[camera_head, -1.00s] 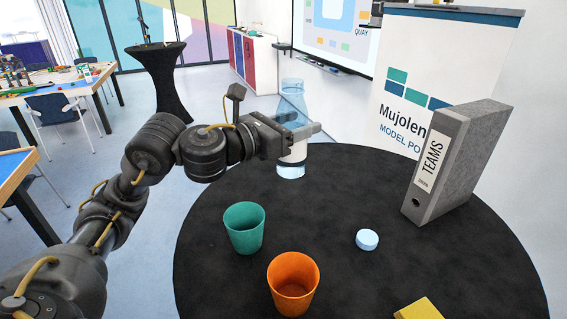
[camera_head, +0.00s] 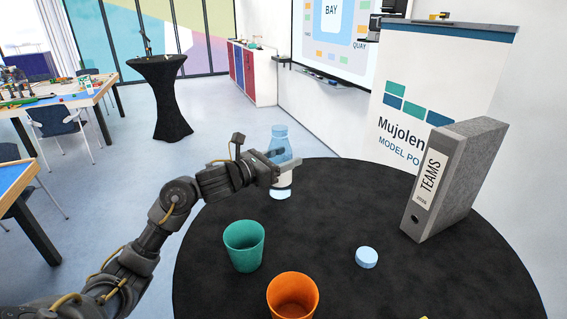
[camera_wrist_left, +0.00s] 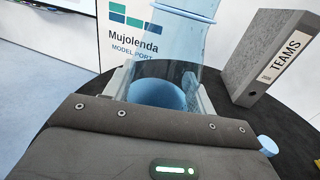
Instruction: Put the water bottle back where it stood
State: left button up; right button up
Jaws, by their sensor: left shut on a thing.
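The water bottle (camera_head: 280,146) is translucent blue with a pale band, and stands upright in the head view near the far left edge of the round black table (camera_head: 420,280). My left gripper (camera_head: 285,166) is shut around its middle. The bottle's base (camera_head: 280,194) shows below the fingers; I cannot tell whether it touches the tabletop. In the left wrist view the bottle (camera_wrist_left: 180,45) rises between the two fingers, its lower part hidden by the gripper body. My right gripper is not in view.
A teal cup (camera_head: 244,246) and an orange cup (camera_head: 293,296) stand nearer on the table. A small light-blue disc (camera_head: 367,257) lies to their right. A grey TEAMS binder (camera_head: 455,180) stands at the right. The black tabletop between the bottle and the binder is clear.

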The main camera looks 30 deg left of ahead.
pick_arm(q)
jog(key=shift+f, duration=0.95)
jog(key=shift+f, duration=0.15)
jog(key=shift+f, duration=0.1)
jog(key=o, duration=1.1)
jog(key=shift+o, duration=0.2)
